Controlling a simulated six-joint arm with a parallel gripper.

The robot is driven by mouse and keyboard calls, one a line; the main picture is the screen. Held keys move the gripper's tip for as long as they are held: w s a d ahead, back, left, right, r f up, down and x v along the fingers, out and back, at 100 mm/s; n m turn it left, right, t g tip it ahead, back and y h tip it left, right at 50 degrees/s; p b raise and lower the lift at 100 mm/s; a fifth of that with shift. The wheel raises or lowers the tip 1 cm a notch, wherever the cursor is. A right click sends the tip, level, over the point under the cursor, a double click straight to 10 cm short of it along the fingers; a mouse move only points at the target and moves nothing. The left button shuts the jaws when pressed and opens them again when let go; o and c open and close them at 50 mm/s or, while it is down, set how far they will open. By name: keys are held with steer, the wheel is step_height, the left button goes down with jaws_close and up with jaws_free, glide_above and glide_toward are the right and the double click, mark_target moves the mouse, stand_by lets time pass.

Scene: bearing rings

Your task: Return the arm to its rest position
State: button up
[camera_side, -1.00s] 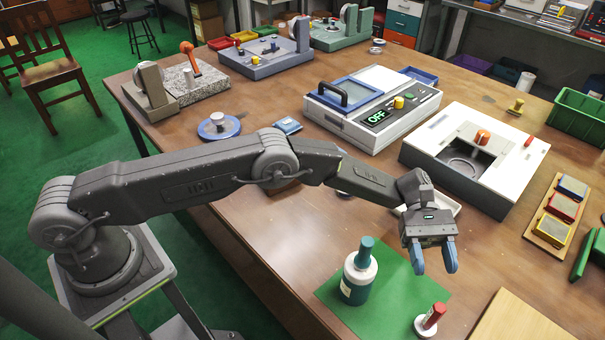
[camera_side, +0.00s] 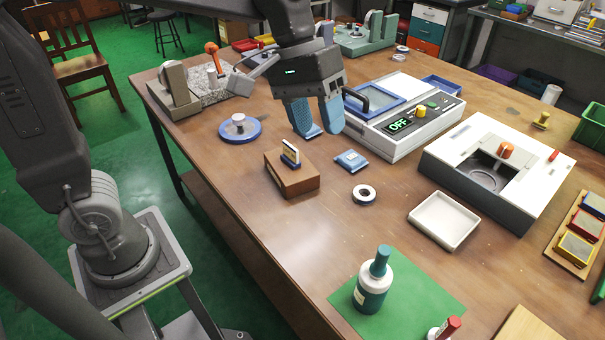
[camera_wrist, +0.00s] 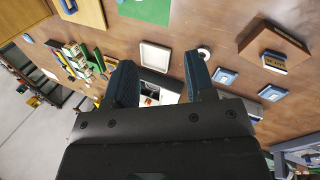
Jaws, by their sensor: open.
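My gripper (camera_side: 318,117) is raised above the back middle of the table in the side view, with its two blue fingers pointing down. The fingers are apart and nothing is between them. My arm is folded up at the left of the side view. In the wrist view my gripper (camera_wrist: 155,85) shows its fingers spread, with the tabletop and a white machine (camera_wrist: 158,88) beyond them.
The table (camera_side: 300,225) holds a wooden block (camera_side: 292,178), a ring (camera_side: 364,194), a white tray (camera_side: 443,220), a bottle (camera_side: 372,285) on a green mat (camera_side: 425,280), a machine marked OFF (camera_side: 400,140) and a white box machine (camera_side: 465,150). Bare table lies around the ring.

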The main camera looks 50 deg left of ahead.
steer(key=s+a+f+m+t+y, duration=0.2)
steer(key=s+a+m+t+y, duration=0.1)
steer(key=s+a, duration=0.7)
steer(key=shift+s+f+t+y, duration=0.35)
steer(key=shift+s+t+y, duration=0.35)
steer(key=shift+s+t, duration=0.35)
steer(key=shift+a, duration=0.1)
